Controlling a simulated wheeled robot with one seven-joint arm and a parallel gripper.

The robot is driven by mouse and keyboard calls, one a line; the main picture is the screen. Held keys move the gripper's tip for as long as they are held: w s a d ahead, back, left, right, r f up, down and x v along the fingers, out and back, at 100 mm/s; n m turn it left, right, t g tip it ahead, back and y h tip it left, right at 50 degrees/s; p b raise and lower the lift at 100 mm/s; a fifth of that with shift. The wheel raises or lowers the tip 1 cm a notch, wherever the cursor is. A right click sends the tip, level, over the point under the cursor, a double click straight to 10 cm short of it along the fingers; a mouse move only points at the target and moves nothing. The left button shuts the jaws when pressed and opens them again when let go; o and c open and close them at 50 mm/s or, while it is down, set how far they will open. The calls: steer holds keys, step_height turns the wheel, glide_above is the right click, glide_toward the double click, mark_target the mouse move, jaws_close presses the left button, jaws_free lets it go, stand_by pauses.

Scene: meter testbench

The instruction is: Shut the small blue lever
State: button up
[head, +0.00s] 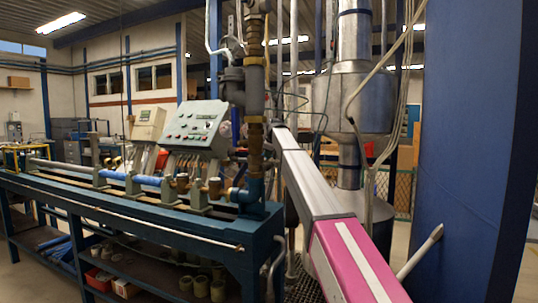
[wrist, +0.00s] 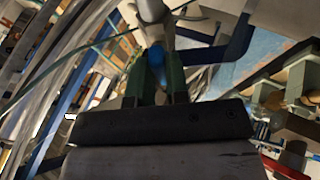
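In the wrist view, my gripper (wrist: 156,72) has two dark green fingers pointing away from the camera. A small blue piece (wrist: 157,60), which looks like the lever, shows in the narrow gap between the fingers. A pale rounded metal part (wrist: 152,12) lies just beyond it. I cannot tell whether the fingers press on the blue piece or only stand on either side of it. In the head view, neither the lever nor my gripper can be made out. A pink and silver beam, apparently my arm, reaches towards the bench's pipework there.
In the head view, a blue bench (head: 150,211) carries a grey-green control box (head: 195,128) and a row of pipe fittings. A dark vertical valve column (head: 254,100) rises at its right end. A large silver vessel (head: 353,100) and a blue pillar (head: 470,150) stand further right.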

jaws_close()
steer(key=shift+s, duration=0.1)
steer(key=shift+s+a+f+m+t+h, duration=0.1)
steer(key=shift+m+t+h, duration=0.35)
steer(key=shift+m, duration=1)
steer(key=shift+s+a+f+m+t+h, duration=0.1)
steer(key=shift+m+t+h, duration=0.3)
steer(key=shift+m, duration=1.05)
steer(key=o, duration=0.6)
jaws_free()
